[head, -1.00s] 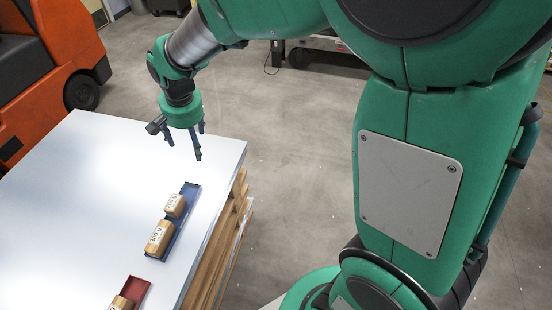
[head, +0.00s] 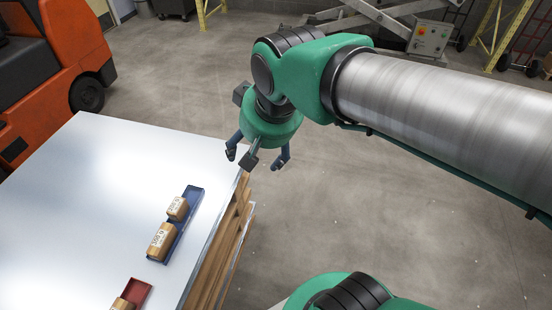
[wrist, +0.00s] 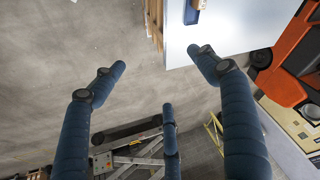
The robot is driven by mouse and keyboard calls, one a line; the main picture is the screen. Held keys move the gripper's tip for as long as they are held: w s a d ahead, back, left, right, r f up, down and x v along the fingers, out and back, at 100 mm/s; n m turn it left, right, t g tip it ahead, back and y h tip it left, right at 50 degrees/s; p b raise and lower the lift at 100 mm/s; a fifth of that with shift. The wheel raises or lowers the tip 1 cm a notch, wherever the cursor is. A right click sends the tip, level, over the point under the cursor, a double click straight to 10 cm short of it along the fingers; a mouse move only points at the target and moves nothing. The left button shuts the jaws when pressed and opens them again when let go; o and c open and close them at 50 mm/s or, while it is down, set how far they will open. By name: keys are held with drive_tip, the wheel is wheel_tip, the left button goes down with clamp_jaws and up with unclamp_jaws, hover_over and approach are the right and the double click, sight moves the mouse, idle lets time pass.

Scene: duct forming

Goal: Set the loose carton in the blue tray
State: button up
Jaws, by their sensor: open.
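The blue tray (head: 188,215) lies on the white tabletop near its right edge in the head view. Two brown cartons with white labels sit in or on it: a smaller far carton (head: 177,208) and a larger near carton (head: 161,241). I cannot tell whether either rests fully inside, or which carton is the loose one. My gripper (head: 256,158) is open and empty, its fingers spread, up and right of the tray near the table's far right corner. In the wrist view, a piece of the blue tray (wrist: 191,16) shows at the top edge, away from the fingers.
A red tray (head: 138,291) with a brown carton (head: 123,304) is at the near edge of view, partly cut off. Wooden boards (head: 225,247) are under the tabletop (head: 80,215). An orange vehicle (head: 50,60) stands at the far left. The left tabletop is clear.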

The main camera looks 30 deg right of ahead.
drive_tip(key=s+d+n, duration=0.1)
drive_tip(key=s, duration=0.5)
drive_tip(key=shift+s+d+t, duration=0.4)
wheel_tip(320, 180, down, 2)
drive_tip(key=b, duration=0.2)
drive_tip(key=shift+f+b, duration=0.25)
drive_tip(key=shift+b, duration=0.05)
